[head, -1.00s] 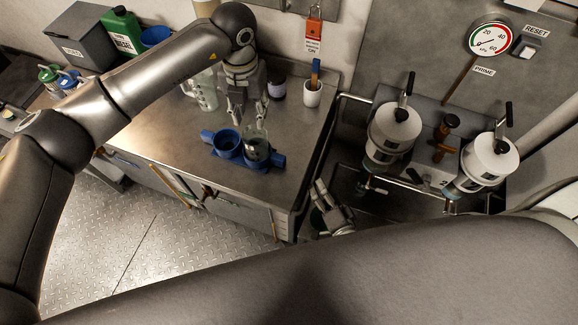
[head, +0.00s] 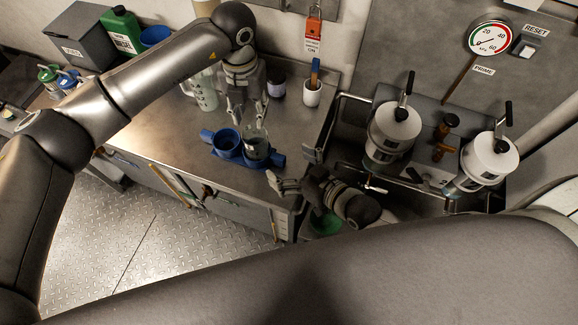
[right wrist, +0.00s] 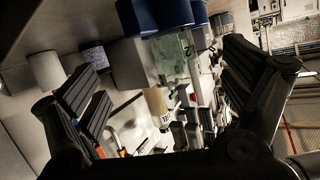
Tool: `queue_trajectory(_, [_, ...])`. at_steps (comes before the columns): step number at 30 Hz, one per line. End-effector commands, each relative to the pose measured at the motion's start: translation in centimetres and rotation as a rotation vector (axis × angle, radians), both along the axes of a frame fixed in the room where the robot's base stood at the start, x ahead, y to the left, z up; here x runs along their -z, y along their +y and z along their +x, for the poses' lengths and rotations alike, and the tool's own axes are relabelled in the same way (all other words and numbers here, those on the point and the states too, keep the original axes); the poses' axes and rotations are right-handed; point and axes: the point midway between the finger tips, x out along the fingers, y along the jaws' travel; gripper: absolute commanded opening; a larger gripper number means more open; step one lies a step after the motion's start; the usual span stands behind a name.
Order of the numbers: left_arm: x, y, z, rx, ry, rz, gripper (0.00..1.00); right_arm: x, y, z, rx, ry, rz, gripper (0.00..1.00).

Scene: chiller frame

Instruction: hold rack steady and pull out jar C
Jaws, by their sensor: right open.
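The blue rack (head: 224,146) with ring-shaped holders stands on the steel counter near its front right corner. A clear jar (head: 257,147) stands in its right holder; I cannot read a letter on it. The left holder looks empty. My left gripper (head: 247,117) points down just above the jar, its fingers apart. My right gripper (head: 279,183) is open and empty at the counter's front edge, below and right of the rack. In the right wrist view, the blue rack (right wrist: 172,14) shows at the top beyond the open fingers, with clear glass below it.
A clear graduated jug (head: 205,92), a dark-labelled jar (head: 277,86) and a white cup with a brush (head: 312,93) stand behind the rack. At the right, two white-lidded canisters (head: 393,125) stand by the sink recess. The counter left of the rack is clear.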

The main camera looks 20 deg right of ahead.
Motion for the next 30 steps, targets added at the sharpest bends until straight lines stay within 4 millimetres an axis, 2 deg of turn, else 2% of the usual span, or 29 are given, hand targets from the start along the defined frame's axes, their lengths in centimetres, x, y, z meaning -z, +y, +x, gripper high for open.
queue_trajectory(4, [0.0,0.0,0.0,0.0,0.0,0.0,0.36,0.0,0.5,-0.7,-0.06,-0.006,-0.092,0.95])
queue_trajectory(8, [0.0,0.0,0.0,0.0,0.0,0.0,0.36,0.2,1.0,-0.2,-0.071,-0.009,-0.111,0.95])
queue_trajectory(21, [0.0,0.0,0.0,0.0,0.0,0.0,0.36,3.0,4.6,5.6,-0.071,-0.008,-0.109,0.95])
queue_trajectory(30, [0.0,0.0,0.0,0.0,0.0,0.0,0.36,4.1,5.7,7.5,-0.07,-0.007,-0.108,0.95])
